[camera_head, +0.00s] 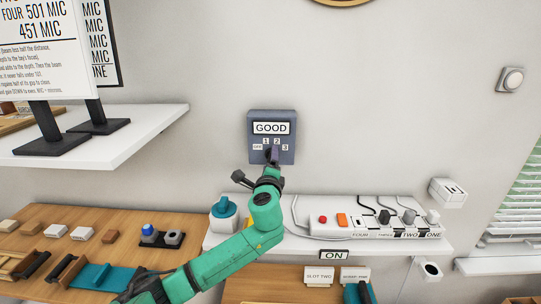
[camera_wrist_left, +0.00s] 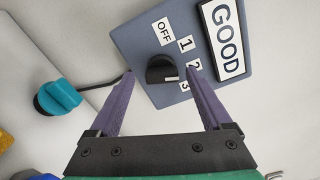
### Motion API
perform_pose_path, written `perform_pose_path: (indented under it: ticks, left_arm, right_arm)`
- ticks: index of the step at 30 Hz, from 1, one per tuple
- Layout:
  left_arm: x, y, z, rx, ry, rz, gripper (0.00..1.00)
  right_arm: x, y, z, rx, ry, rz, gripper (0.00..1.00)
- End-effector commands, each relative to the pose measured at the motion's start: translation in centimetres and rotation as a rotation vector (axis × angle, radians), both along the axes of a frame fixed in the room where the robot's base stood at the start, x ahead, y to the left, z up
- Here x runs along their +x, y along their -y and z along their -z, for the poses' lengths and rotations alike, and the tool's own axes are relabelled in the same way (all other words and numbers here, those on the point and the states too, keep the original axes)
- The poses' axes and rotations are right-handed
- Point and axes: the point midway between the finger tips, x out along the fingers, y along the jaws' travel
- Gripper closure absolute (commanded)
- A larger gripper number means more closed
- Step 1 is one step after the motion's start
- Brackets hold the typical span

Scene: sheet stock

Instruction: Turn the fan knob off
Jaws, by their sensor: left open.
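The fan knob is a black round knob (camera_wrist_left: 160,66) with a white mark on a blue-grey wall panel (camera_head: 257,117). Labels OFF, 1, 2 and 3 curve around it, beside a GOOD sign (camera_head: 271,128). In the left wrist view the white mark is on the 2 and 3 side; which of them it points at is unclear. My left gripper (camera_wrist_left: 161,73) is open, its purple fingers on either side of the knob; whether they touch it I cannot tell. In the head view the gripper (camera_head: 273,156) covers the knob. My right gripper is not in view.
A teal knob on a white body (camera_head: 224,207) stands on the white shelf (camera_head: 218,243) below the panel. A power strip (camera_head: 375,222) with plugs and cables lies to its right. A white shelf with signs (camera_head: 150,128) juts out at left. The wall around the panel is clear.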

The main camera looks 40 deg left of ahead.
Motion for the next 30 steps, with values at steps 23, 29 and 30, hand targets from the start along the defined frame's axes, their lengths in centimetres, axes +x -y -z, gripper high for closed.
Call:
perform_pose_path:
  ticks: [23,29,30]
  left_arm:
    - [1.25,-0.94,0.18,-0.006,0.002,0.0,1.0]
    - [1.24,-0.93,0.29,-0.04,0.028,0.0,1.0]
    - [1.25,-0.92,0.33,-0.054,0.038,0.0,1.0]
  right_arm:
    - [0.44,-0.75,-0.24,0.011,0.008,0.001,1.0]
    - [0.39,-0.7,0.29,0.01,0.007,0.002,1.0]
    - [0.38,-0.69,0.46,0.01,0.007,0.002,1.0]
